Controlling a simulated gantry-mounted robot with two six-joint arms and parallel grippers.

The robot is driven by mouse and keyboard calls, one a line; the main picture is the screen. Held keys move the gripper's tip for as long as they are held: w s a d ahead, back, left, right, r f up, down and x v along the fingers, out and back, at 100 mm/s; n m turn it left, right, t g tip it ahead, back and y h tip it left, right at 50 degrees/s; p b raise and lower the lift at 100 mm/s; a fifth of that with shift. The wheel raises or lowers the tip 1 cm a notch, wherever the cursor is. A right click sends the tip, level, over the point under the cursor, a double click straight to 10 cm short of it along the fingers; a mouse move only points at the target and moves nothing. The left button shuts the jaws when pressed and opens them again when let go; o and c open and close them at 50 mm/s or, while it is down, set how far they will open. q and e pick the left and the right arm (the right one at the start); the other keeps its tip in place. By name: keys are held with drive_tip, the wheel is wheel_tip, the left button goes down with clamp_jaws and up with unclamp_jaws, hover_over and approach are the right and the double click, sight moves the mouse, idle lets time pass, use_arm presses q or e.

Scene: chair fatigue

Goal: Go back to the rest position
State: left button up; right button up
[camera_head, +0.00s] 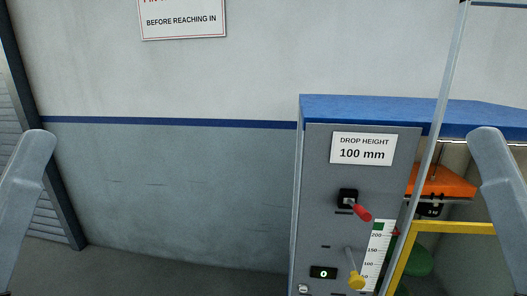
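A grey part of my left arm shows at the left edge of the head view, and a grey part of my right arm shows at the right edge. Both point upward with rounded ends. Neither gripper's fingers show, so I cannot see whether they hold anything. My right arm covers part of the test machine (325,220), a grey cabinet with a blue top. My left arm stands in front of the wall and the slatted surface at the left.
The cabinet carries a "DROP HEIGHT 100 mm" label (363,149), a red-tipped lever (361,211), a yellow-knobbed lever (355,280), a display reading 0 (323,272) and a scale (377,258). An orange block (443,181) and yellow frame (450,228) stand right. Floor left is clear.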

wheel_tip(320, 180, up, 36)
drive_tip(key=p, duration=3.3)
drive_tip(key=shift+y, duration=0.3)
drive_tip(key=shift+w+r, duration=0.1)
